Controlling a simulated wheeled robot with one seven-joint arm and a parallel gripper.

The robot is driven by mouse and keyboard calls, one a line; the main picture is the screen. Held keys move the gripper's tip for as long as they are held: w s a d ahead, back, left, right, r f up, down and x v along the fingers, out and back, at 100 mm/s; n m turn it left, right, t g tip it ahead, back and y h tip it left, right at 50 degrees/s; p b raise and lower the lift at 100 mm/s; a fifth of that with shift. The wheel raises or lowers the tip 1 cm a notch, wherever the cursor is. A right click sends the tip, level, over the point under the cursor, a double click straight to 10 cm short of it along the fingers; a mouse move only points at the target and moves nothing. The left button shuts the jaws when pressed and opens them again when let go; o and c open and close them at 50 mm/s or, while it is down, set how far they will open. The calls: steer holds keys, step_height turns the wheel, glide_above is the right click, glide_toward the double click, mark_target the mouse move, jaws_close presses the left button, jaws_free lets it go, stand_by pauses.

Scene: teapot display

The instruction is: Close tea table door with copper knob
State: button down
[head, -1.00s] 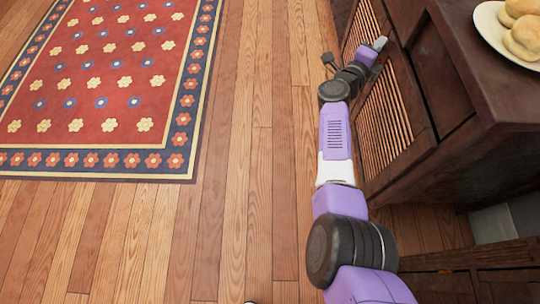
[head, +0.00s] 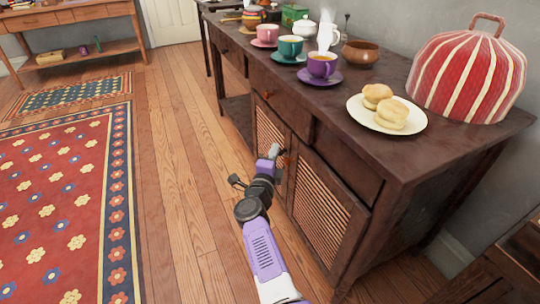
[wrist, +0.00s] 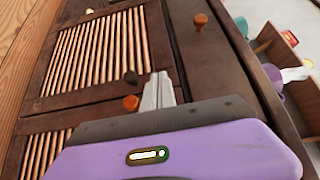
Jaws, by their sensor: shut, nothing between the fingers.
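The dark wooden tea table (head: 372,150) has two slatted doors below its drawers. The nearer door (head: 322,205) and the farther door (head: 268,133) both look about flush with the front; a slight gap cannot be ruled out.
A drawer knob (wrist: 200,20) juts out above the doors. On the tabletop are a plate of buns (head: 412,126), a striped tea cosy (head: 468,75) and several cups, including a purple one (head: 321,65). Wooden floor (head: 175,150) is clear to the left, beside a rug (head: 60,200).

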steer(key=s+a, duration=0.4)
steer(key=a, duration=0.4)
step_height(320, 180, up, 7)
steer(key=a+n+t+y, duration=0.1)
steer(key=n+t+y, duration=0.1)
steer(key=n, duration=0.1)
steer(key=s+d+f+n+t+y, duration=0.1)
steer(key=s+d+f+n+y, duration=0.15)
steer(key=s+d+n, duration=0.55)
steer(key=s+d+f+n+t+y, duration=0.1)
steer(key=s+d+f+n+y, duration=0.15)
steer(key=s+d+n, duration=0.55)
steer(key=s+d+r+g+h+p, duration=0.15)
steer(key=s+d, duration=0.25)
steer(key=s, duration=1)
steer(key=s+d+n+g+h, duration=0.1)
steer(key=s+d+g, duration=0.3)
steer(key=s, duration=1)
steer(key=s+d+g+h, duration=0.1)
steer(key=s+d, duration=0.4)
steer(key=s, duration=1)
step_height(320, 180, up, 32)
steer(key=p, duration=3.1)
steer(key=shift+w+f+p, duration=0.2)
steer(key=shift+w+p, duration=0.15)
